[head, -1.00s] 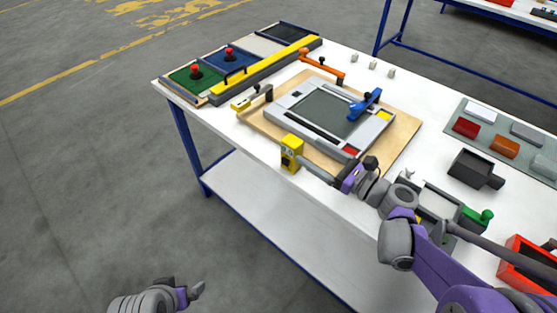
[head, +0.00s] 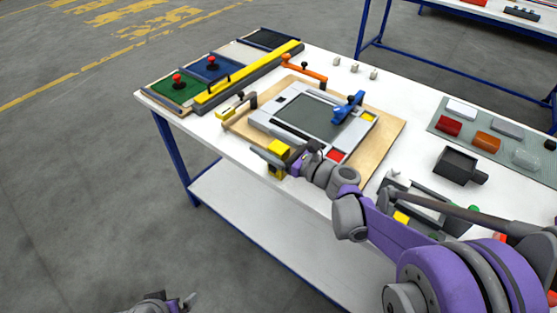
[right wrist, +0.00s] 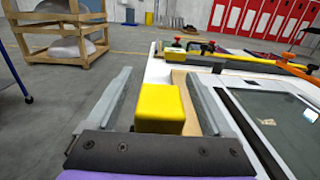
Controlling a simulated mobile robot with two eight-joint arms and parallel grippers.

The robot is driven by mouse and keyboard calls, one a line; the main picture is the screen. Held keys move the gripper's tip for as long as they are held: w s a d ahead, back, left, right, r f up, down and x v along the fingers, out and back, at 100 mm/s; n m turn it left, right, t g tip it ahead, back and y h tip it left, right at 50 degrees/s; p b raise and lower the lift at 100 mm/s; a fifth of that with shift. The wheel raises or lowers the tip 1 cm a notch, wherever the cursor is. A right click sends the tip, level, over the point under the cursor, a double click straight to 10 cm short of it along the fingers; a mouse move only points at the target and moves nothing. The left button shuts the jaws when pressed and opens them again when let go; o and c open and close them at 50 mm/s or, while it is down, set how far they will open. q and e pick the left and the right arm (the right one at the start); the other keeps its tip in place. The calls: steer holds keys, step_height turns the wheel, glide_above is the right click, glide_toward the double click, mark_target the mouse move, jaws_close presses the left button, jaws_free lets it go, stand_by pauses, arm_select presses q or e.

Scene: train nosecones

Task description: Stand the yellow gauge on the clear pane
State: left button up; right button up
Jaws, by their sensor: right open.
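The yellow gauge (head: 279,147) is a yellow block standing at the table's near edge, beside the wooden board. My right gripper (head: 276,157) is open, with its fingers partly covering the gauge. In the right wrist view the gauge (right wrist: 160,108) stands between the two open fingers of the right gripper (right wrist: 160,78), with a visible gap on each side. The clear pane (head: 308,114) lies in a light grey frame on the board; it also shows in the right wrist view (right wrist: 285,122). My left gripper (head: 180,300) is low at the bottom edge, away from the table, partly cut off.
A blue clamp (head: 348,107) reaches over the frame's right side, and an orange clamp (head: 303,70) stands behind. A long yellow bar (head: 245,75) lies by the green and blue panels. A dark open box (head: 456,165) and colored blocks occupy the right side.

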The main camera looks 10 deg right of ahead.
steer(key=shift+c, duration=0.3)
jaws_close()
